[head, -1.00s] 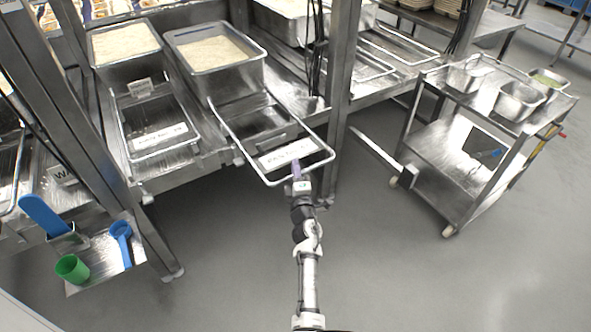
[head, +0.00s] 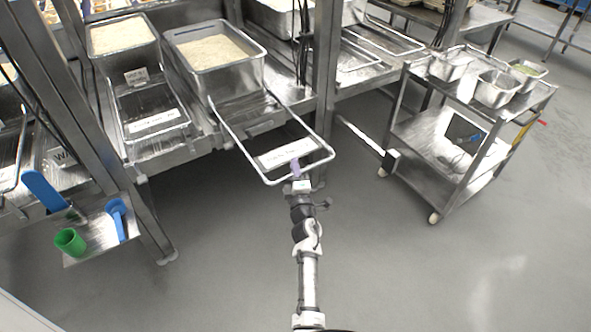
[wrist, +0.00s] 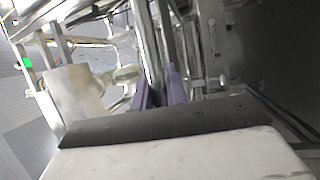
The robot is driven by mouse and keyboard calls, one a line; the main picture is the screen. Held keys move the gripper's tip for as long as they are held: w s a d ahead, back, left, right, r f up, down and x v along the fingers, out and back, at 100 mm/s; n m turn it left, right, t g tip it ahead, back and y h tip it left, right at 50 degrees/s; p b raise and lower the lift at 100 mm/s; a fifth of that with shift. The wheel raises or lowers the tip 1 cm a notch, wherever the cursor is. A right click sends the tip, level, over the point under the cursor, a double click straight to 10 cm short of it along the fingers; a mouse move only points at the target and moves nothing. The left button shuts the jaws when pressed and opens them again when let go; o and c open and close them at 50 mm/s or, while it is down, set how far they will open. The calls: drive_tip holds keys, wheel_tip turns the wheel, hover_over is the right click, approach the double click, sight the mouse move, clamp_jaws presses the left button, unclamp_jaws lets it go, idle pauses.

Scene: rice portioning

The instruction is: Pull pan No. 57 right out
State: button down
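A deep steel pan of rice (head: 215,80) sits on the shelf runners in the head view. A wire frame handle (head: 325,150) with a white label extends from its front, past the shelf edge. The label is too small to read, so I cannot confirm No. 57. My gripper (head: 296,167) is at the handle's front bar, its purple fingertips shut on it. In the wrist view the two purple fingers (wrist: 160,92) stand close together on either side of a bar. The grip itself is partly hidden there.
A second rice pan (head: 122,38) with its own frame stands to the left. A rack post (head: 318,90) rises close to the handle's right. A trolley (head: 465,150) with small pans stands at right. A side tray (head: 92,242) holds scoops at lower left. Open floor lies in front.

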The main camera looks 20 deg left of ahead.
drive_tip(key=shift+s+d+f, duration=0.1)
drive_tip(key=shift+d+f, duration=0.05)
drive_tip(key=shift+f, duration=0.05)
drive_tip(key=c, duration=1.7)
unclamp_jaws()
drive_tip(key=o, duration=0.3)
drive_tip(key=shift+d+r, duration=0.1)
drive_tip(key=shift+r, duration=0.05)
drive_tip(key=shift+s, duration=0.1)
drive_tip(key=v, duration=1.3)
drive_tip(key=shift+s+d+b, duration=0.15)
drive_tip(key=shift+s+b, duration=0.15)
drive_tip(key=shift+b, duration=0.1)
